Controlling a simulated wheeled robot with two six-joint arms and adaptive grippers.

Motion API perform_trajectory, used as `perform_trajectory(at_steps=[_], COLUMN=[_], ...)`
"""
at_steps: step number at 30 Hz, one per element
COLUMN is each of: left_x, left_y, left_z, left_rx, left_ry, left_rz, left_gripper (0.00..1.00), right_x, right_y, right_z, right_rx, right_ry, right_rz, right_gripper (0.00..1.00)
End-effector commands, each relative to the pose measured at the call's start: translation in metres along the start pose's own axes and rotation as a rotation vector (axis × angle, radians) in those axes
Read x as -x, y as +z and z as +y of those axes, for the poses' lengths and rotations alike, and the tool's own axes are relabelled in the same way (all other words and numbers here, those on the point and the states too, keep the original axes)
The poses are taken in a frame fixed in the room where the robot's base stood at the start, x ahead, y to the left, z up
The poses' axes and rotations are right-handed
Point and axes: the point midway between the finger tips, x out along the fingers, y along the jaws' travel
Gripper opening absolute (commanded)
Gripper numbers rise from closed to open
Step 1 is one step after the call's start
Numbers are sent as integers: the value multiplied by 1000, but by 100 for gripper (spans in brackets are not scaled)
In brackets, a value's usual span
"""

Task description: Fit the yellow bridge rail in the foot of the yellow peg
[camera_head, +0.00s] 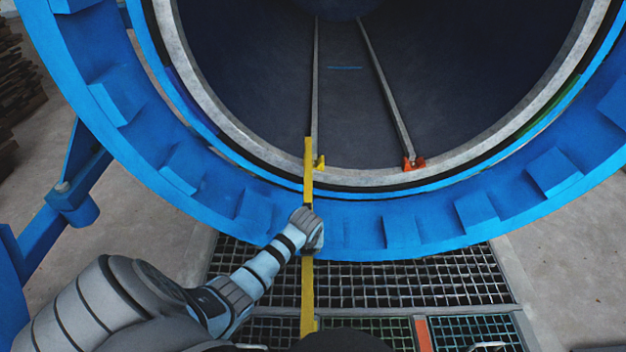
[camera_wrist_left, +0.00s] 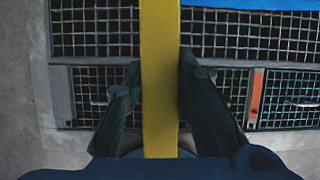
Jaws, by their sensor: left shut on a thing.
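The yellow bridge rail (camera_head: 308,285) is a long narrow bar, running from the grating up across the blue rim to the autoclave mouth. My left gripper (camera_head: 309,232) is shut on it near its middle. In the left wrist view the bridge rail (camera_wrist_left: 160,70) passes between the two fingers (camera_wrist_left: 160,100) of my left gripper. The yellow peg (camera_head: 320,162) sits at the near end of the left inner track, just right of the bar's far end. Whether the bar touches the peg or its foot, I cannot tell. My right gripper is not in view.
The blue autoclave ring (camera_head: 400,235) surrounds the dark opening. A red-orange peg (camera_head: 413,163) marks the right inner track (camera_head: 385,85). Metal grating (camera_head: 420,280) with an orange strip (camera_head: 424,335) lies below. A blue support frame (camera_head: 75,195) stands at left.

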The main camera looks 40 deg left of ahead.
Motion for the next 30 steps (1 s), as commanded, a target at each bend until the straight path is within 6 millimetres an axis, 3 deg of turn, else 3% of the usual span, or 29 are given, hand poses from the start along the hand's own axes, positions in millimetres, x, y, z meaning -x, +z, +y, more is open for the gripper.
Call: perform_trajectory(at_steps=[1,3,7,13,18,24,30], left_x=[-14,-19,-19,-20,-17,-42,-63], left_y=[6,11,15,15,13,2,-7], left_z=[-4,-7,-10,-11,-11,-10,-10], left_rx=[-9,-20,-25,-24,-19,-18,-18], left_ry=[-6,-8,-6,-2,5,6,5], left_rz=[-5,-2,4,7,-5,-6,-6], left_gripper=[0,0,0,0,0,0,0], right_x=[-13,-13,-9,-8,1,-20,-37], right_y=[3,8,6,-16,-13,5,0], right_z=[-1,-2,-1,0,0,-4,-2], right_rx=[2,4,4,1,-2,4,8], right_ry=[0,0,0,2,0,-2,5], right_rz=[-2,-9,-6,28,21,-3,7], right_gripper=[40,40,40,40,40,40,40])
